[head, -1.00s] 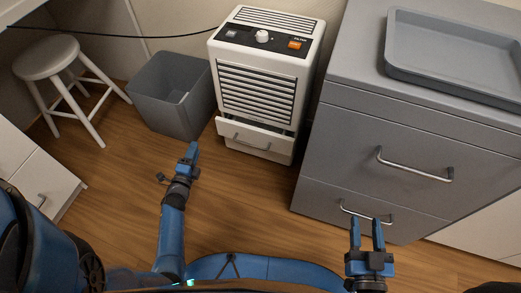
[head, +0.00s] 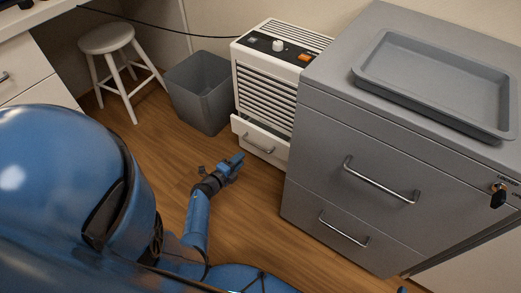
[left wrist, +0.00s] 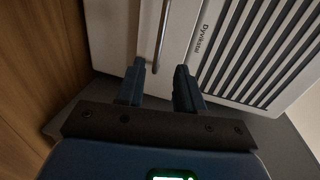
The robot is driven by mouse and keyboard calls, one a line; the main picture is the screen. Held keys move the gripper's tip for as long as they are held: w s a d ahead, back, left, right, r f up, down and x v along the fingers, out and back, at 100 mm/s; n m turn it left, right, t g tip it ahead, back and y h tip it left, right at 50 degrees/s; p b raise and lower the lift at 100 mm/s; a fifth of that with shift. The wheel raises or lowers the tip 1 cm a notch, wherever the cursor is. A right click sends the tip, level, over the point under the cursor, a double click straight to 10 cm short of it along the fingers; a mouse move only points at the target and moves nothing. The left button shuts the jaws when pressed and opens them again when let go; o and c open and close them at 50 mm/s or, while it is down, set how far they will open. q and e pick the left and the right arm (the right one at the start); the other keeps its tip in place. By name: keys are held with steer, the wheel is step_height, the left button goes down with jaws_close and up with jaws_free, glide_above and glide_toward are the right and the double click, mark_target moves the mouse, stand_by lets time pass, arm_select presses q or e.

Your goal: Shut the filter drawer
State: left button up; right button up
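The filter drawer (head: 259,141) is the bottom part of a white slatted appliance (head: 264,90) by the back wall. It stands partly pulled out, with a dark gap above its front. The drawer's bar handle (left wrist: 161,38) also shows in the left wrist view, ahead of the fingers. My left gripper (head: 236,162) is low over the floor, just in front of the drawer. Its two fingers (left wrist: 160,84) are apart with nothing between them; contact with the drawer cannot be told. Only a blue sliver, perhaps my right gripper (head: 403,290), shows at the bottom edge.
A grey cabinet (head: 345,140) with a tray (head: 369,73) on top and a key in its lock stands close right of the appliance. A grey bin (head: 203,95) and a white stool (head: 107,40) stand left. Wooden floor in front is clear.

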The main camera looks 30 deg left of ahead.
arm_select(q)
steer(key=b+x, duration=0.6)
steer(key=x, duration=0.4)
steer(key=shift+w, duration=0.3)
steer(key=shift+d, duration=0.1)
steer(key=shift+c, duration=0.5)
jaws_close()
